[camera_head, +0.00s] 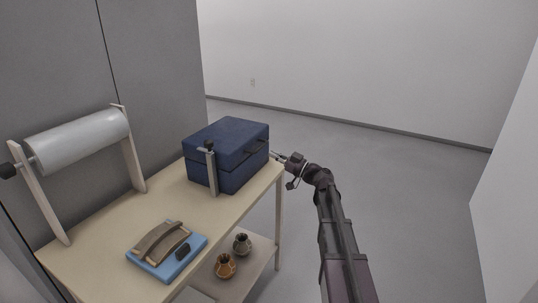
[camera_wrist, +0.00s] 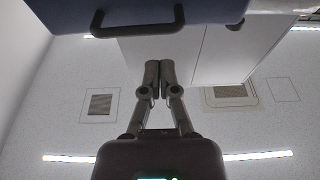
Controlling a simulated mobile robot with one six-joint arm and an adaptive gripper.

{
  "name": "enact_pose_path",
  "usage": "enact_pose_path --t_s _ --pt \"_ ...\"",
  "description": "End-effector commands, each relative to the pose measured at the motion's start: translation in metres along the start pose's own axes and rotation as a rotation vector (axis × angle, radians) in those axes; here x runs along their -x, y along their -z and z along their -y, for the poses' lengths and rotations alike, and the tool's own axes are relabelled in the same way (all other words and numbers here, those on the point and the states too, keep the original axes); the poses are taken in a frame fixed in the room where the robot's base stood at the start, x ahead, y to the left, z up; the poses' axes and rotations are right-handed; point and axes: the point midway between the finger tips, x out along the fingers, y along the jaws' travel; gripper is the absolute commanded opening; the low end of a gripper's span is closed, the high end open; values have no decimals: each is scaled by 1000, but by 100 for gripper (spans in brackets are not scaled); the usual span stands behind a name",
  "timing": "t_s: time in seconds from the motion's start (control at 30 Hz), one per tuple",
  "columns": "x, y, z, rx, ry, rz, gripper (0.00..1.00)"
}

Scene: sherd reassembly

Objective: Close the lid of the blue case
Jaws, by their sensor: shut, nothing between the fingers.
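The blue case (camera_head: 221,167) stands at the far right end of the wooden table, and its lid (camera_head: 232,137) looks down on the body. A dark handle (camera_head: 255,146) is on its right-hand side. A grey upright piece (camera_head: 211,172) stands against its near side. My gripper (camera_head: 274,155) is just right of the case, close to that side; I cannot tell if it touches. In the wrist view my gripper (camera_wrist: 158,66) has its fingers together and empty, and the handle (camera_wrist: 137,24) crosses the top with the blue case (camera_wrist: 220,10) around it.
A roll on a wooden stand (camera_head: 80,140) is at the left of the table (camera_head: 110,229). A blue block (camera_head: 150,262) with a curved brown sherd (camera_head: 160,243) lies in front. Two small pots (camera_head: 226,265) stand on the lower shelf. Floor to the right (camera_head: 400,190) is clear.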

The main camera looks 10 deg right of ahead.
Motion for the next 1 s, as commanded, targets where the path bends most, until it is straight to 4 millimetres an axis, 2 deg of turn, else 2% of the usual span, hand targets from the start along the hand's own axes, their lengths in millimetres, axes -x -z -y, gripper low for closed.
enact_pose_path --t_s 0.1,0.4,1.0 --pt "12 -12 1 0 -1 0 0" --pt "27 -22 0 -1 1 0 0" --pt "27 -24 4 -7 8 10 0"
